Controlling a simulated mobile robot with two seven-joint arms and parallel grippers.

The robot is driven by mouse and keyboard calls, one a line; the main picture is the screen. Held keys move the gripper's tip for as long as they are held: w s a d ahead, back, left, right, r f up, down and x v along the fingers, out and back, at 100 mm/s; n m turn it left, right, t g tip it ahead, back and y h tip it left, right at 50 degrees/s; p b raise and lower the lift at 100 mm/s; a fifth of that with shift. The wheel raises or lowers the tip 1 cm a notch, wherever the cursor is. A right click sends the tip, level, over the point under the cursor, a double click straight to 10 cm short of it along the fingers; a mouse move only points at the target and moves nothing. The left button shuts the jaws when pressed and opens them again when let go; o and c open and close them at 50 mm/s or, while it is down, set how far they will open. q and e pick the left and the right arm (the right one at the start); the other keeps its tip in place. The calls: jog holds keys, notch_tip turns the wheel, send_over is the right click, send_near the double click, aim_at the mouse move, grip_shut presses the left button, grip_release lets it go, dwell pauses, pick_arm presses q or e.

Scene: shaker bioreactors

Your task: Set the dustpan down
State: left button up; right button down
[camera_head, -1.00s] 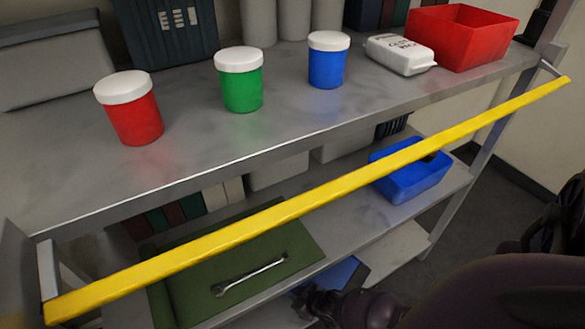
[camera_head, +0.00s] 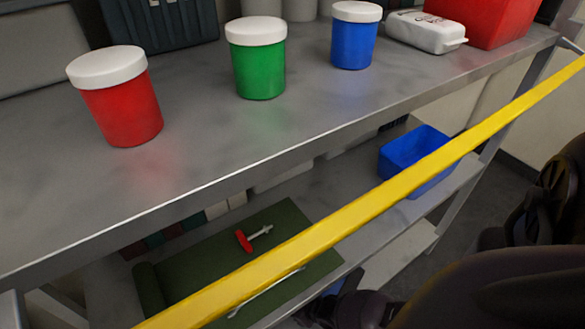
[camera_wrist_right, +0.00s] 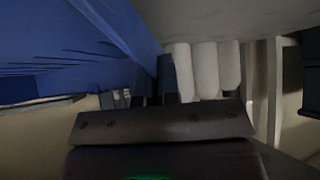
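The blue dustpan fills the upper left of the right wrist view (camera_wrist_right: 60,45), and its narrow part runs down to the dark fingers of my right gripper (camera_wrist_right: 154,88). The fingers appear closed on it. In the head view only a small blue piece of the dustpan (camera_head: 336,286) shows, just below the front edge of the middle shelf (camera_head: 459,180) and beside my dark right arm. The right fingertips are hidden there. I cannot tell whether the dustpan touches a surface. My left gripper is in neither view.
A yellow bar (camera_head: 400,186) crosses the rack's front. A green mat (camera_head: 190,273) with a wrench (camera_head: 268,292) and a red-headed tool (camera_head: 245,240) lies on the middle shelf, left of a blue bin (camera_head: 405,150). Red (camera_head: 124,110), green (camera_head: 257,70) and blue (camera_head: 354,45) jars stand above.

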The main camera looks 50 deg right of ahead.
jog(key=f, duration=0.1)
jog(key=b, duration=0.1)
jog(key=f, duration=0.1)
jog(key=shift+s+f, duration=0.25)
jog(key=shift+f, duration=0.1)
jog(key=shift+f+b, duration=0.35)
jog(key=shift+b, duration=0.1)
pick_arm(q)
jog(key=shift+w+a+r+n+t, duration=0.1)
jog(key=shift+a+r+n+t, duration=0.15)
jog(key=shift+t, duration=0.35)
pick_arm(e)
jog(key=shift+w, duration=0.3)
jog(key=c, duration=1.8)
grip_release()
jog(key=shift+f, duration=0.1)
jog(key=o, duration=0.5)
jog(key=shift+c, duration=0.2)
